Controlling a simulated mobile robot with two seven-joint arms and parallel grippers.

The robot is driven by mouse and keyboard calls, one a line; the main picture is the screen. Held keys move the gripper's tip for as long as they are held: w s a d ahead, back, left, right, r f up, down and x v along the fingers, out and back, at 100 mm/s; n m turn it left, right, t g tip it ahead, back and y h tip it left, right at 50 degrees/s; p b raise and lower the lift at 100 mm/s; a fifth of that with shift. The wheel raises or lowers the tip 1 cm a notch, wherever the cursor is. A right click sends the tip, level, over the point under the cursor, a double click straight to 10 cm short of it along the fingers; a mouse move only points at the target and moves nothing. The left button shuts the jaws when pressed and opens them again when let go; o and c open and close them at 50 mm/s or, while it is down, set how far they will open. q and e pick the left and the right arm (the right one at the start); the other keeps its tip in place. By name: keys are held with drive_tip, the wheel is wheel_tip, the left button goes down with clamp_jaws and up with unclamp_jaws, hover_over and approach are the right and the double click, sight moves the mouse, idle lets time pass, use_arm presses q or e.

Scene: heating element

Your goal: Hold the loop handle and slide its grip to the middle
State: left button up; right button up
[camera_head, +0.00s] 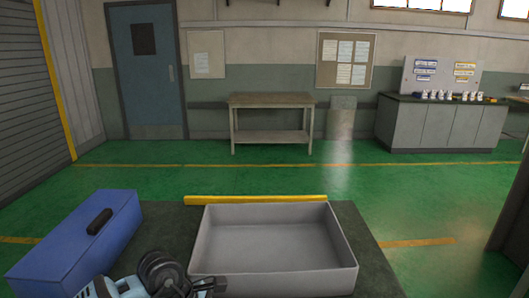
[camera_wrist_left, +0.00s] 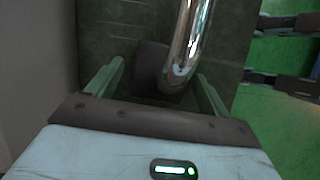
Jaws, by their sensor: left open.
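My left gripper (camera_wrist_left: 158,85) is open in the left wrist view, its two greenish fingers apart. A shiny metal tube (camera_wrist_left: 188,40), apparently part of the loop handle, comes down from the top and ends between the fingers. A dark rounded piece (camera_wrist_left: 153,62), possibly the grip, sits at its lower end; I cannot tell whether a finger touches it. In the head view my left gripper's pale blue body (camera_head: 105,288) shows at the bottom edge, beside a dark rounded object (camera_head: 164,272) that is cut off by the frame. My right gripper cannot be made out.
A grey tray (camera_head: 276,284) fills the middle of the dark bench (camera_head: 375,262). A yellow bar (camera_head: 255,199) lies behind it. A blue toolbox (camera_head: 75,245) with a black handle stands at left. Dark prong-like parts (camera_wrist_left: 285,81) show at the wrist view's right.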

use_arm(q)
drive_tip(key=v, duration=1.2)
drive_tip(key=shift+d, duration=0.1)
